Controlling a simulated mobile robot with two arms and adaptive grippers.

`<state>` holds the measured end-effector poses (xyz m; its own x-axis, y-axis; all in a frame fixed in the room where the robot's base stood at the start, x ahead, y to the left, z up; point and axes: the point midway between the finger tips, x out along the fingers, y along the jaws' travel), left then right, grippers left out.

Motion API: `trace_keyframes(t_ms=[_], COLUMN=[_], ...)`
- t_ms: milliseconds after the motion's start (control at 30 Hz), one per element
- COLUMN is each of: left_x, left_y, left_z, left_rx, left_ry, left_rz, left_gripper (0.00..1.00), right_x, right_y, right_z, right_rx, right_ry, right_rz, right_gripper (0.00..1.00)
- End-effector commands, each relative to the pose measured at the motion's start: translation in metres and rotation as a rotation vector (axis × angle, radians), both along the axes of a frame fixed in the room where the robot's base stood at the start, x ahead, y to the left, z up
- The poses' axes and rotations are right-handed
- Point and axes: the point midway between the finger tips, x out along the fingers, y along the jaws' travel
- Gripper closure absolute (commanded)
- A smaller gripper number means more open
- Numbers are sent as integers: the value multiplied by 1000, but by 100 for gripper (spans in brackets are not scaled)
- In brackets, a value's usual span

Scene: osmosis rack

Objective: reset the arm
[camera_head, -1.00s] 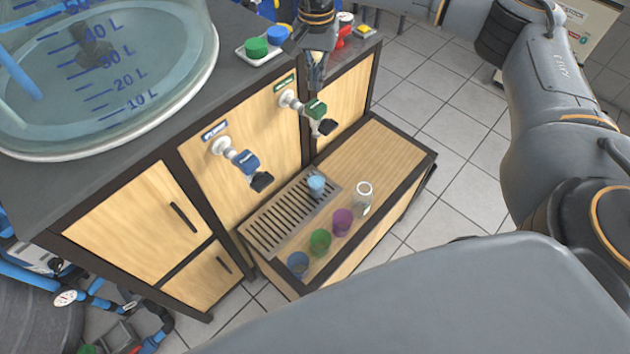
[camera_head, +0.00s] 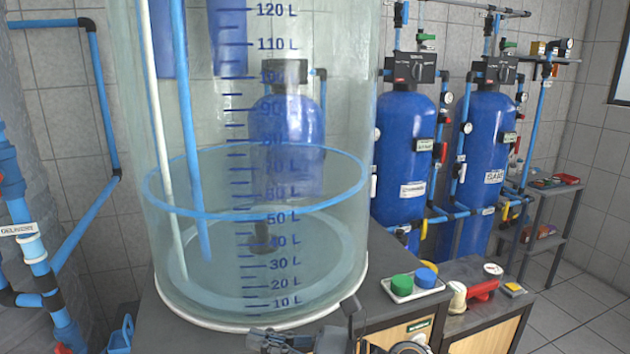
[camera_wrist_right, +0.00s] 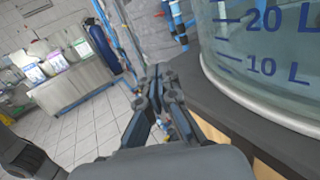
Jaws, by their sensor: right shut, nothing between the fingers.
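My right gripper (camera_head: 285,340) shows at the bottom edge of the head view, in front of the large clear tank (camera_head: 250,240), partly cut off by the frame. In the right wrist view its two dark fingers (camera_wrist_right: 160,76) are together with nothing held between them. There they are beside the dark countertop edge, with the tank to their right. My left gripper is not in view.
The tank stands on the dark counter (camera_head: 220,342). A white tray (camera_head: 412,293) with green and blue caps sits right of it. Blue pressure vessels (camera_head: 405,150) stand behind. The wrist view shows open tiled floor (camera_wrist_right: 85,125) at left.

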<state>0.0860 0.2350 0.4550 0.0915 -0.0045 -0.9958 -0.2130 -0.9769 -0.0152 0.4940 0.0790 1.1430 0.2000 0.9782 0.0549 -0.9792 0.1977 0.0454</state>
Motion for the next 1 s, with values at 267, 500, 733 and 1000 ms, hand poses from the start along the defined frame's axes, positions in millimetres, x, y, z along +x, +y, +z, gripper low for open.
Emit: trace_keyframes(t_ms=[267, 500, 733, 1000], left_x=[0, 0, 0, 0], left_y=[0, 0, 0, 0], left_z=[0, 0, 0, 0], left_rx=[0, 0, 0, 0], left_ry=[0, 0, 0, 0], left_rz=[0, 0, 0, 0], left_gripper=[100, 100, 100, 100], right_x=[45, 11, -87, -182], right_y=[-93, -210, -261, -279], right_z=[15, -114, -210, -253], right_rx=[881, 1529, 1942, -1675], right_ry=[948, 1682, 2062, -1684], right_rz=[-480, -944, -1356, 1308], right_gripper=[100, 100, 100, 100])
